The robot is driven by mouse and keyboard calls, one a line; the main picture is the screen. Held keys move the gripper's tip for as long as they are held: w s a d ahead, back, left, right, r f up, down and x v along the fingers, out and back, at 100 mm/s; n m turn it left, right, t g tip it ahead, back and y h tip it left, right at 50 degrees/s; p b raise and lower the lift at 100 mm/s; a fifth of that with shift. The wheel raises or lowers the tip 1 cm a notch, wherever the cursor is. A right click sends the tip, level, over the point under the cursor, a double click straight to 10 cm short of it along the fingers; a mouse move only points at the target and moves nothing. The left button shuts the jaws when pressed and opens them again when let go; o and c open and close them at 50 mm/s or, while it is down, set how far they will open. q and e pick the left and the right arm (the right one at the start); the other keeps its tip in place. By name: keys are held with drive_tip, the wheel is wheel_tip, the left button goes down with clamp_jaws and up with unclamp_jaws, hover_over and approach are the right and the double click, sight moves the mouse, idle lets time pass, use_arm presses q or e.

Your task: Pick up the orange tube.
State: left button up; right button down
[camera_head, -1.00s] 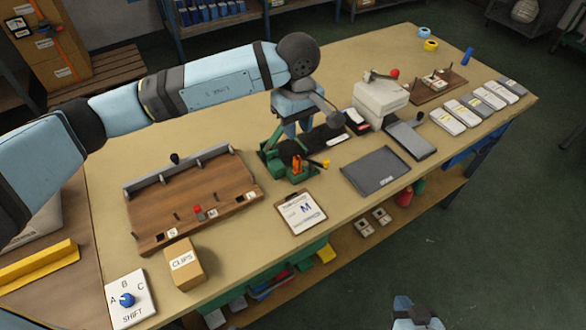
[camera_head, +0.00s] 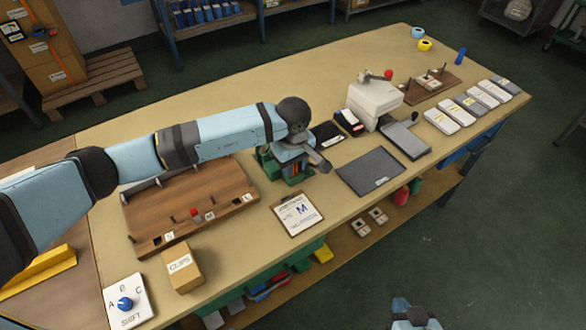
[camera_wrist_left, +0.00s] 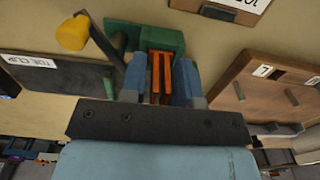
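The orange tube (camera_wrist_left: 161,76) shows in the left wrist view as two upright orange strips in front of a green fixture (camera_wrist_left: 160,40). My left gripper (camera_wrist_left: 158,85) has its light-blue fingers apart, one on each side of the orange. Contact is not clear, and the right strip is very near the right finger. In the head view my left gripper (camera_head: 290,165) is low over the green fixture (camera_head: 268,165), mostly hiding it and the orange. A light-blue part of my right arm, apparently its gripper (camera_head: 414,318), shows at the bottom edge; its fingers are unclear.
A yellow knob on a lever (camera_wrist_left: 74,33) stands close left of the gripper in the wrist view. A wooden board with pegs (camera_head: 190,205) lies left of the fixture, a clipboard (camera_head: 297,213) in front, and a dark mat (camera_head: 370,171) to the right.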

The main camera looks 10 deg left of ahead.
use_arm(q)
drive_tip(key=shift+f, duration=0.15)
drive_tip(key=shift+c, duration=0.4)
clamp_jaws()
